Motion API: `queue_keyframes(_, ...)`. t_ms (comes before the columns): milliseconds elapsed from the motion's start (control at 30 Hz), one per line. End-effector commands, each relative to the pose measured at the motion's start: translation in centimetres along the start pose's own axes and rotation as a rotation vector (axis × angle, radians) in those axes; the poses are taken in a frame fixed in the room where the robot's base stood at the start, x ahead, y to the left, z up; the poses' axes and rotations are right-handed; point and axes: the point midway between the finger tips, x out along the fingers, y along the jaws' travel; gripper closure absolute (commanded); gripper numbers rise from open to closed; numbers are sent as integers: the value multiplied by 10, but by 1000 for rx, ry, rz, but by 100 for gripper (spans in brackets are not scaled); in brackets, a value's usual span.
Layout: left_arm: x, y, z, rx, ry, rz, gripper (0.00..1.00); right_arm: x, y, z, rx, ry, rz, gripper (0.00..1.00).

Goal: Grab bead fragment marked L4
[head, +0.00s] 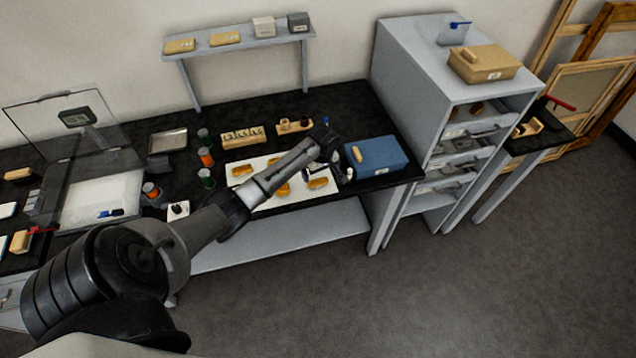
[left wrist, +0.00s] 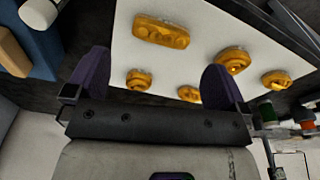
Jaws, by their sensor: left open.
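Several gilt bead fragments lie apart on a white sheet (head: 262,206) on the black table. In the head view, one fragment (head: 242,170) is at the sheet's left and another (head: 318,183) at its right front. The left wrist view shows a long fragment (left wrist: 160,32), a rounder one (left wrist: 232,62) and smaller ones, such as this fragment (left wrist: 138,80). I cannot read an L4 mark on any. My left gripper (left wrist: 155,60) is open and empty above the sheet's right side, its dark fingers apart. My right gripper is not in view.
A blue box (head: 376,158) stands just right of the sheet. A block with lettering (head: 242,137) and a wooden holder (head: 294,126) stand behind it. Small jars, including one with an orange band (head: 206,158), line its left. A grey drawer cabinet (head: 425,70) is farther right.

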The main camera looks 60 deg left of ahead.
Motion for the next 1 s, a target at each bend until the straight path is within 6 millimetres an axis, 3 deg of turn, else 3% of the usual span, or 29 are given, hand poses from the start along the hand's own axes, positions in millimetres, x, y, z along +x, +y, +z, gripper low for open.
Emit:
queue_keyframes(267,15,-1,0,2,0,-1,0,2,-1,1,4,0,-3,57)
queue_keyframes(600,56,-3,1,2,0,-2,0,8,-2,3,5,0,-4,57)
queue_keyframes(1000,62,-3,1,2,1,0,3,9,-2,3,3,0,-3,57)
